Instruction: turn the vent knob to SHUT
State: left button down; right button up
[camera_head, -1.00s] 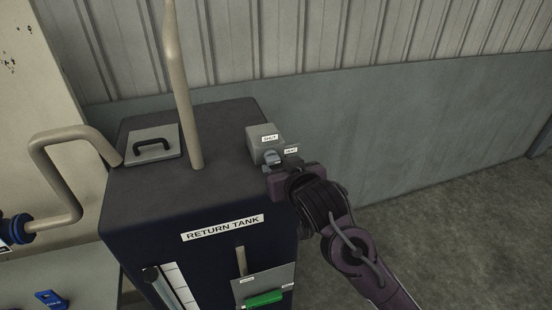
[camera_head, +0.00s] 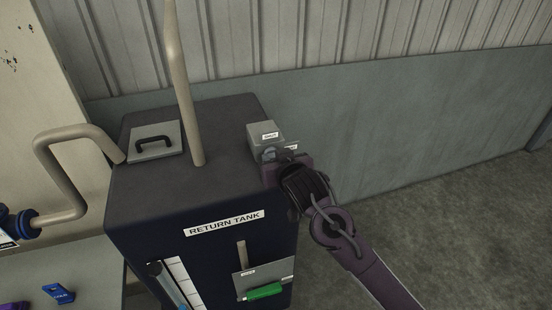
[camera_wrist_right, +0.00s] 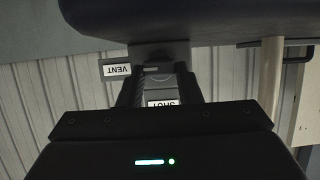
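The vent knob's grey box (camera_head: 262,134) stands on the right rear edge of the dark return tank (camera_head: 150,200), with a SHUT label (camera_head: 270,135) and a VENT label (camera_head: 291,145). In the right wrist view the VENT label (camera_wrist_right: 116,69) and SHUT label (camera_wrist_right: 163,102) are upside down. My right gripper (camera_head: 272,156) is at the box's front, its fingers apart on either side of the grey knob (camera_wrist_right: 158,69). Whether they press on it, and the knob's exact setting, I cannot tell. My left gripper is out of view.
A beige pipe (camera_head: 182,90) rises from the tank top, near a hatch with a black handle (camera_head: 153,142). A plate with a green handle (camera_head: 265,291) is on the tank front. A blue tag (camera_head: 58,293) lies on a bench at left. A wall stands behind; floor is clear at right.

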jog(key=shift+c, duration=0.9)
jog(key=shift+a+n+h+b, duration=0.1)
jog(key=shift+n+h+b, duration=0.2)
jog(key=shift+n+b, duration=0.15)
jog(key=shift+a+n+t+h+b, duration=0.1)
jog(key=shift+n+t+h+b, duration=0.35)
jog(key=shift+n, duration=0.3)
jog(key=shift+s+a+n+h, duration=0.1)
jog(key=shift+n+h, duration=0.35)
jog(key=shift+n, duration=0.15)
jog(key=shift+f+n+t+h, duration=0.1)
jog(key=shift+n+t+h, duration=0.25)
jog(key=shift+n, duration=0.15)
jog(key=shift+a, duration=0.1)
